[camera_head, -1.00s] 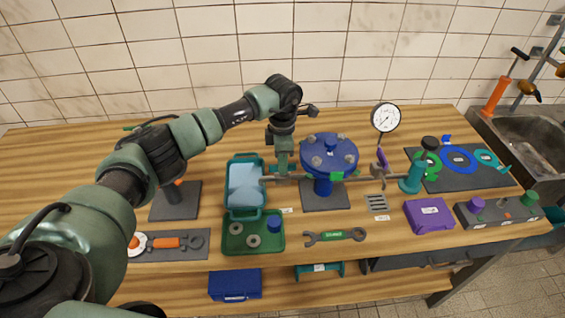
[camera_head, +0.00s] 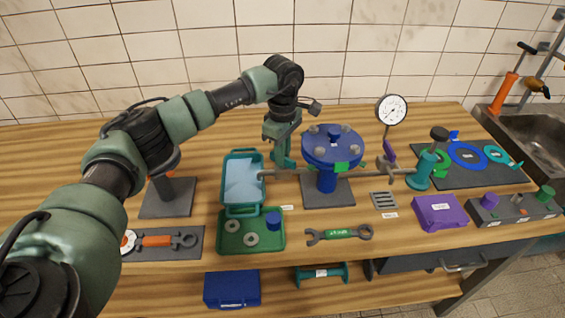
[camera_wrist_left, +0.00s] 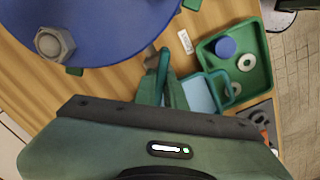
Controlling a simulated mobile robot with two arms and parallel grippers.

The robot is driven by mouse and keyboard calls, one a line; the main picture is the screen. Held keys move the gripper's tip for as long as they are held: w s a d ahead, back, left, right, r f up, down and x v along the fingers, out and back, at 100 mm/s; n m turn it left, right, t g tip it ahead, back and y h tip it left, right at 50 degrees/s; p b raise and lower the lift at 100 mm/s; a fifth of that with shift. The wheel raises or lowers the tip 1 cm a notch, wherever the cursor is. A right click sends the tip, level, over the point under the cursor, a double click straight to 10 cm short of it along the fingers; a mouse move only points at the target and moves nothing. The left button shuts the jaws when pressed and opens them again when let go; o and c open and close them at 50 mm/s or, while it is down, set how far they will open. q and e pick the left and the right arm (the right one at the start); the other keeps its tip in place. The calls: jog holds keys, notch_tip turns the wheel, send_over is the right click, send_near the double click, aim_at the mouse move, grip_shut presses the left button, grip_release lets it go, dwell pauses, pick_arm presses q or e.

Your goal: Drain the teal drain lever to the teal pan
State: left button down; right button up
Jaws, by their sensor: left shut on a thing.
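The teal pan (camera_head: 233,156) sits on the bench left of the blue vessel (camera_head: 332,146), with a light blue inside. A grey pipe from the vessel ends at the pan's right side. My left gripper (camera_head: 283,150) is behind this pipe, pointing down, shut on the teal drain lever (camera_head: 290,160). In the left wrist view, the teal lever (camera_wrist_left: 164,66) stands up from the pipe and runs into the gripper; the pan (camera_wrist_left: 206,92) lies just beyond it. My right gripper is out of view.
A green tray (camera_head: 225,246) with rings and a blue cylinder is in front of the pan. A wrench (camera_head: 340,234), a grate (camera_head: 383,200) and a purple box (camera_head: 440,212) lie right of it. A gauge (camera_head: 391,110) stands behind right. The bench's back left is clear.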

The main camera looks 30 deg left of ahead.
pick_arm(q)
jog(key=m+b, duration=0.1)
jog(key=m, duration=0.2)
jog(key=shift+f+b, duration=0.15)
jog(key=shift+b, duration=0.25)
jog(key=m+b, duration=0.1)
jog(key=m, duration=0.1)
jog(key=shift+m, duration=0.3)
jog(key=m+b, duration=0.1)
jog(key=m, duration=0.3)
jog(key=shift+m+b, duration=0.35)
jog(key=shift+m, duration=0.35)
jog(key=c, duration=1.5)
grip_release()
notch_tip(320, 180, up, 8)
jog(key=shift+r+b, duration=0.1)
jog(key=shift+b, duration=0.65)
